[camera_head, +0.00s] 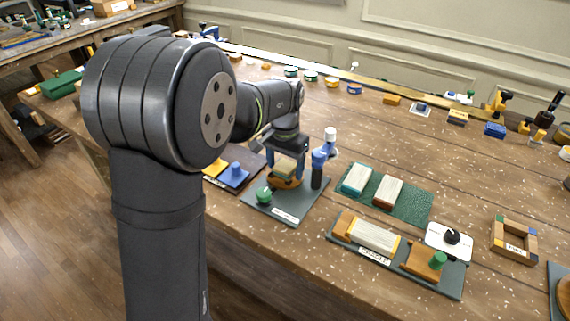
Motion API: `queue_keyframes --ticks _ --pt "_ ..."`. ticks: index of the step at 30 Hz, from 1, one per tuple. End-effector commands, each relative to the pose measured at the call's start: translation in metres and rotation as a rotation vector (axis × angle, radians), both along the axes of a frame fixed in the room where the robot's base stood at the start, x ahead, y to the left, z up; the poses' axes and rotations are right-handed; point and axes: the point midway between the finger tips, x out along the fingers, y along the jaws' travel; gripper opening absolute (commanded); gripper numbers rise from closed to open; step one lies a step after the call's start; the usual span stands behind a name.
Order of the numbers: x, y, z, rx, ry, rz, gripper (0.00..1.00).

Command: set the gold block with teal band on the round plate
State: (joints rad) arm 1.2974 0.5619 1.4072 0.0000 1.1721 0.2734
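My gripper (285,158) points down over the dark board near the table's front edge. A gold-coloured block (284,168) is between its two blue-grey fingers and nearly fills the space between them. A teal band on it is too small to make out. The round plate (287,184), orange-brown, lies directly under the block. I cannot tell whether the block rests on the plate or hangs just above it, or whether the fingers press on it. The fingers hide the block's sides and part of the plate.
A blue-and-white bottle (330,143) stands close behind. A blue peg piece (235,174) lies left; a green mat (411,207) with two blocks lies right.

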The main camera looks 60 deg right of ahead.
Motion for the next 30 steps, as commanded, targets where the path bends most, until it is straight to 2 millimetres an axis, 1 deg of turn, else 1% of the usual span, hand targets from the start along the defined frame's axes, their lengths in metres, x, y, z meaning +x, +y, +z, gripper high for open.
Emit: queue_keyframes --ticks 8,11,13,17,24,30 --pt "0.0 0.0 0.001 0.0 0.0 0.0 0.7" --pt "0.0 0.0 0.006 -0.002 -0.001 0.0 0.7" --pt "0.0 -0.001 0.014 -0.004 -0.001 0.0 0.7" --pt "0.0 -0.001 0.04 -0.005 -0.001 0.0 0.7" --pt "0.0 -0.001 0.1 -0.005 -0.001 0.0 0.7" --pt "0.0 0.0 0.143 -0.004 -0.001 0.0 0.7"
